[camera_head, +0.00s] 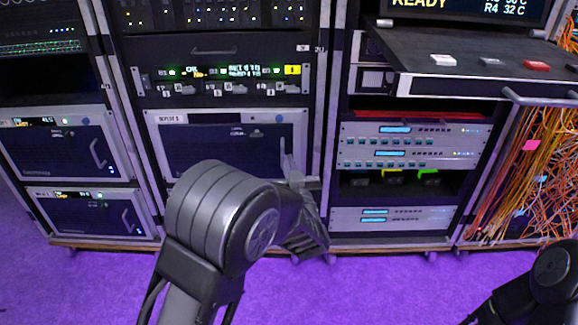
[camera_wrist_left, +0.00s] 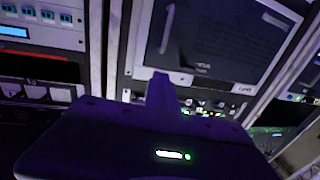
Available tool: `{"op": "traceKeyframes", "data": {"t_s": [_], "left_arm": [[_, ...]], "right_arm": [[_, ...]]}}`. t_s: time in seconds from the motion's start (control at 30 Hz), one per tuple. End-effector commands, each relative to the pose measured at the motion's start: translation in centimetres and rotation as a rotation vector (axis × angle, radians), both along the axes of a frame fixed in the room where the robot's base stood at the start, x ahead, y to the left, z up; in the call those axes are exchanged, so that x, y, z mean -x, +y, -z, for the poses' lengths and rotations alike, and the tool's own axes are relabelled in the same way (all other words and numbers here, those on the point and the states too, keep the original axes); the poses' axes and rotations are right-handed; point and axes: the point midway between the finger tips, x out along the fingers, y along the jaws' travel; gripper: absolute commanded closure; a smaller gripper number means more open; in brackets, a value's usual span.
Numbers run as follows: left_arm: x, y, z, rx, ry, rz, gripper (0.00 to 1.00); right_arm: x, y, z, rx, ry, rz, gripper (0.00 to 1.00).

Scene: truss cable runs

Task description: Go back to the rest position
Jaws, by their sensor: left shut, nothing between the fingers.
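My left gripper (camera_head: 296,180) is in front of the middle rack, near the lower right of a dark drawer panel (camera_head: 225,143) with a silver frame and a vertical handle. In the left wrist view its fingers (camera_wrist_left: 163,84) are together with nothing between them, and the panel (camera_wrist_left: 212,40) shows behind them, upside down. My left arm is bent, with its large grey joint covering part of the panel's lower edge. Part of my right arm shows dark at the lower right of the head view; its gripper is not in view.
Racks line the back, including silver units (camera_head: 410,146) at right. A shelf (camera_head: 470,55) juts out at upper right with small red and white blocks on it. Orange cables (camera_head: 530,165) hang at far right. The purple floor (camera_head: 390,285) in front is clear.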

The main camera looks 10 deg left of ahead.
Motion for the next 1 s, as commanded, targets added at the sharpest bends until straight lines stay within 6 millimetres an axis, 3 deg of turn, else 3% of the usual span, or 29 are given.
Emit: {"op": "traceKeyframes", "data": {"t_s": [0.2,0.73,0.87,1.0], "left_arm": [[2.0,-0.5,-0.1,0.0,-0.001,0.0,1.0],[2.1,-0.6,0.1,0.012,-0.001,0.002,1.0],[1.8,-1.9,1.8,0.062,0.049,0.06,1.0],[2.7,-6.2,6.2,0.116,0.187,0.21,1.0]], "right_arm": [[0.2,0.1,-0.5,-0.002,0.003,-0.003,1.0],[0.2,0.2,-0.5,-0.002,0.003,-0.003,1.0],[0.2,0.2,-0.5,-0.002,0.003,-0.003,1.0],[0.2,0.2,-0.5,-0.002,0.003,-0.003,1.0]]}}
